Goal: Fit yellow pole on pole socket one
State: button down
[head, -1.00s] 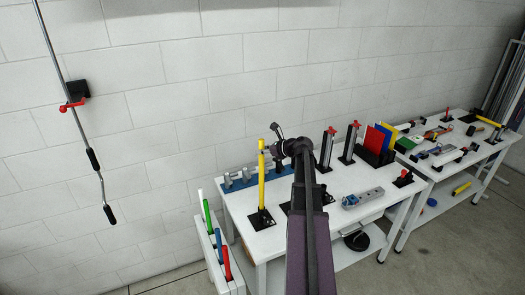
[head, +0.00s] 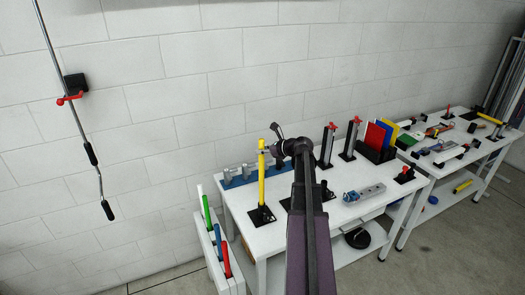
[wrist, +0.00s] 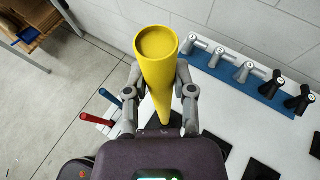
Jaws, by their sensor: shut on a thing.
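The yellow pole (head: 261,172) stands upright over a black square base plate (head: 262,216) at the left end of the near white table. It also shows large in the wrist view (wrist: 158,75), seen from above its open top end. My gripper (head: 265,150) is shut on the upper part of the pole; its two fingers (wrist: 160,92) press on either side of it. The pole's lower end appears to meet the black plate, but the pole and gripper hide the joint in the wrist view, so I cannot tell how deep it sits.
A blue rail with grey knobs (head: 240,175) lies behind the pole. A white rack with green, blue and red poles (head: 218,250) stands at the table's left.

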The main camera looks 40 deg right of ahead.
aim_at(262, 156)
jog(key=shift+f+b, duration=1.4)
jog(key=shift+f, duration=0.1)
jog(key=shift+c, duration=1.9)
grip_release()
jog(key=shift+r, duration=0.1)
